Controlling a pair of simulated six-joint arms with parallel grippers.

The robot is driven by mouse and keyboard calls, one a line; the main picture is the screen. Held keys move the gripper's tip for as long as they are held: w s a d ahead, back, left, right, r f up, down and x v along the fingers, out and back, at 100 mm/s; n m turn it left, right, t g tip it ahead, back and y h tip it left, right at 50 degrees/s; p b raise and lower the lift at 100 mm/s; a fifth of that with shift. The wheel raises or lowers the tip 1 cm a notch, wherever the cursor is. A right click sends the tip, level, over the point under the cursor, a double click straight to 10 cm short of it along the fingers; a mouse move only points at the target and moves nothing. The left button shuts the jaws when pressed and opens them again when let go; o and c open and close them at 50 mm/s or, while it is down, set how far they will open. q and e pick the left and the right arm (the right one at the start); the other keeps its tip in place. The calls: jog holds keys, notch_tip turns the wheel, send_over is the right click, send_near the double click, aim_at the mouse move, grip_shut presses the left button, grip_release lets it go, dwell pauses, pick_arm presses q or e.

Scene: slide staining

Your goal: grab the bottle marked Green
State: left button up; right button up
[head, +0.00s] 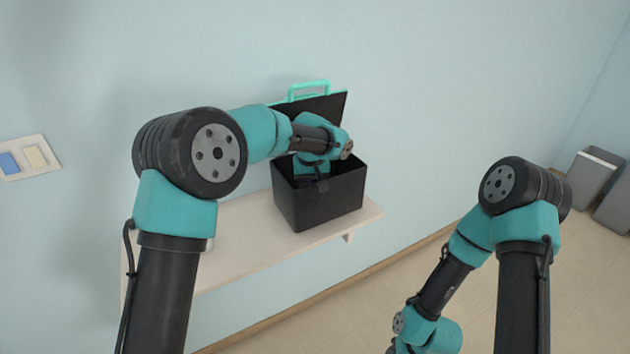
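No bottle shows in the head view. A black box (335,205) with its lid raised stands on a pale wall shelf (255,231). My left arm reaches over the shelf, and its wrist end goes down into the open top of the box. My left gripper's fingers are hidden by the wrist and the box walls, so I cannot see whether they hold anything. My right arm hangs down at the lower right, and its gripper is outside the picture.
The open lid has a teal handle (308,87) and leans near the wall behind the box. A panel with blue and cream switches (27,158) is on the wall at left. Grey bins (592,172) stand on the floor at far right.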

pick_arm(q)
notch_tip(320, 180, up, 14)
jog(key=shift+s, duration=0.15)
dwell(0.4)
